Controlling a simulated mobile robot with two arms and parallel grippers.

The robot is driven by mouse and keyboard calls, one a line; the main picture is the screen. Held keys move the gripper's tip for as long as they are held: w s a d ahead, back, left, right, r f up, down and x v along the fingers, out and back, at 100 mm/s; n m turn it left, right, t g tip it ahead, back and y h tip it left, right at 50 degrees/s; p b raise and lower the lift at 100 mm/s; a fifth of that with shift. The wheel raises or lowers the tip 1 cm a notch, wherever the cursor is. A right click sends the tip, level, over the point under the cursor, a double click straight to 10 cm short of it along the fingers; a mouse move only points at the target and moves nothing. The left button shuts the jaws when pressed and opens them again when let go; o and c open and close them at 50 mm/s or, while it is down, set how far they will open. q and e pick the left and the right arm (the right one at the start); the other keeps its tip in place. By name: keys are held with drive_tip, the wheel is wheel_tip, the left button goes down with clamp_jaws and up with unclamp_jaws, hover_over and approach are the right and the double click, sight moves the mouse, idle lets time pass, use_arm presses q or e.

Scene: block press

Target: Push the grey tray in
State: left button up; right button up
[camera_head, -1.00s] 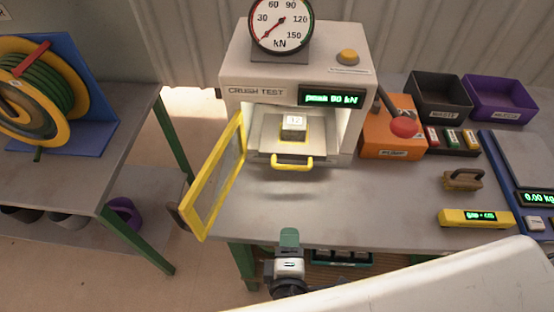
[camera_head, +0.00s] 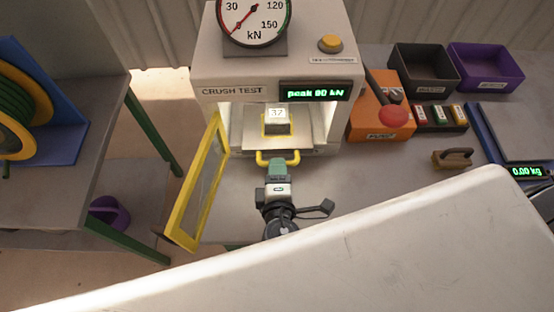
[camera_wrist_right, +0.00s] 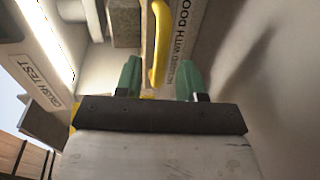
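The grey tray (camera_head: 256,143) is in the lit opening of the crush press, with its yellow handle (camera_head: 293,157) at the front. A grey block (camera_head: 278,127) with a white number label sits on the tray. My right gripper (camera_head: 277,168) is just in front of the handle. In the right wrist view its green fingers (camera_wrist_right: 160,82) are spread apart, with the yellow handle (camera_wrist_right: 157,45) appearing between and beyond them. I cannot tell whether they touch it. The block (camera_wrist_right: 124,22) also shows there. My left gripper is not in view.
The press door (camera_head: 200,180), yellow-framed, stands open left of the opening. A brush (camera_head: 453,158) lies farther right. A large pale surface covers the lower right foreground.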

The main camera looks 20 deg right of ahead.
sight(277, 135)
drive_tip(key=shift+x, duration=1.2)
clamp_jaws()
